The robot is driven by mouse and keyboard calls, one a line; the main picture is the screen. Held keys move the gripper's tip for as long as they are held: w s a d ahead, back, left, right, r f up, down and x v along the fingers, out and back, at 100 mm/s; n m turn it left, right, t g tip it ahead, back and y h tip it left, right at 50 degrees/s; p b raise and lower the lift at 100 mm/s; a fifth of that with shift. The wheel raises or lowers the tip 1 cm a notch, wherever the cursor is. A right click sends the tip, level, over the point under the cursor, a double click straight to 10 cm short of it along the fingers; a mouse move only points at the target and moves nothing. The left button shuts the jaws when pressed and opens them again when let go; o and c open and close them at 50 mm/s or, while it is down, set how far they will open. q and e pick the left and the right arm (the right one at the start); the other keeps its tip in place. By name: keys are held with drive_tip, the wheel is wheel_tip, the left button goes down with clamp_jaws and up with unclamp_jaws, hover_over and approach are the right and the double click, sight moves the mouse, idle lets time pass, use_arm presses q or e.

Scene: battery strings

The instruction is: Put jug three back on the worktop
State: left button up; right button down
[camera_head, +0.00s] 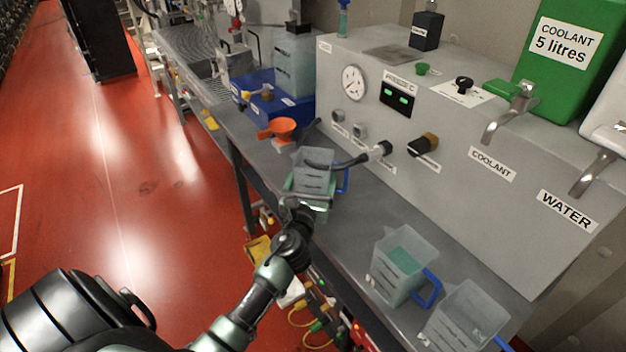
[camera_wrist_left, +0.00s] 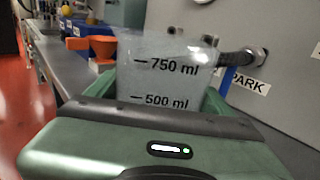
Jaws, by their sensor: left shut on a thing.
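My left gripper (camera_head: 308,190) is shut on a clear jug (camera_head: 314,164) with a blue handle, beside the front of the grey machine. The jug looks upright, at the worktop (camera_head: 372,212). I cannot tell whether its base touches the worktop. In the left wrist view the jug (camera_wrist_left: 168,72) shows 750 ml and 500 ml marks, its lower part hidden by my gripper. Two more jugs with blue handles, one with greenish liquid (camera_head: 400,264) and one nearer (camera_head: 464,318), stand on the worktop. I cannot read any jug number. My right gripper is not in view.
A dark hose (camera_head: 345,162) from the machine (camera_head: 440,110) reaches over the held jug. An orange funnel (camera_head: 280,129) and a blue box (camera_head: 265,98) lie beyond it. COOLANT (camera_head: 522,98) and WATER (camera_head: 600,160) taps jut out at right. Worktop between the jugs is bare.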

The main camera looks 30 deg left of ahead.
use_arm(q)
drive_tip(key=o, duration=1.8)
drive_tip(key=shift+s, duration=0.2)
drive_tip(key=b+v, duration=0.1)
drive_tip(key=v, duration=1)
drive_tip(key=shift+s+d+b, duration=0.2)
drive_tip(key=shift+s+b, duration=0.1)
